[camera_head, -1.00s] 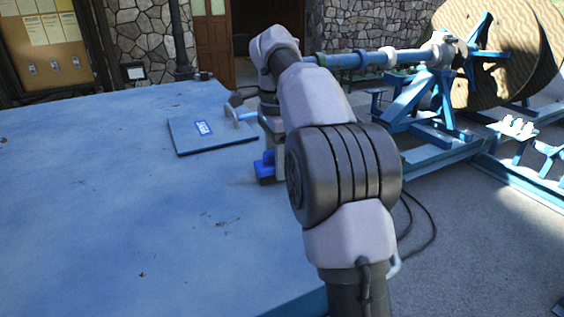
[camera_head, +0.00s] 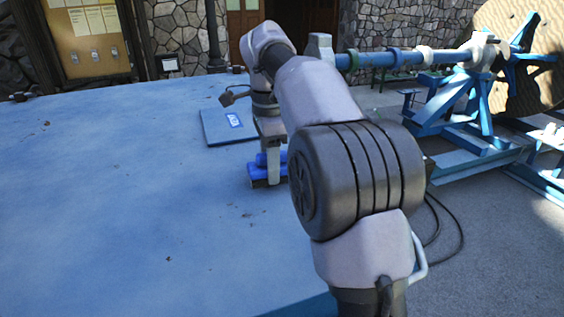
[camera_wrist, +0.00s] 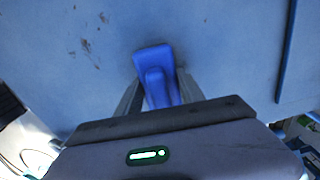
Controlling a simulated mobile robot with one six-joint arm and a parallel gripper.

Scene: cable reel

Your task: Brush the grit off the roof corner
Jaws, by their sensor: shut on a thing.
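My gripper (camera_wrist: 155,92) is shut on a blue brush (camera_wrist: 152,58), holding it by its raised handle between the two fingers. In the head view the brush (camera_head: 266,172) is at or just above the blue roof surface (camera_head: 120,200), near its right edge, with a dark strip along its underside. Whether it touches the roof I cannot tell. Dark grit (camera_head: 240,212) lies on the roof just left of and nearer than the brush; grit (camera_wrist: 90,35) also shows at the upper left of the wrist view. My arm hides part of the roof's right edge.
A raised blue hatch plate (camera_head: 215,128) with a label lies on the roof behind the brush. A blue cable reel stand (camera_head: 455,110) with a long shaft stands to the right, off the roof. A black cable (camera_head: 460,235) lies on the ground. The roof's left side is open.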

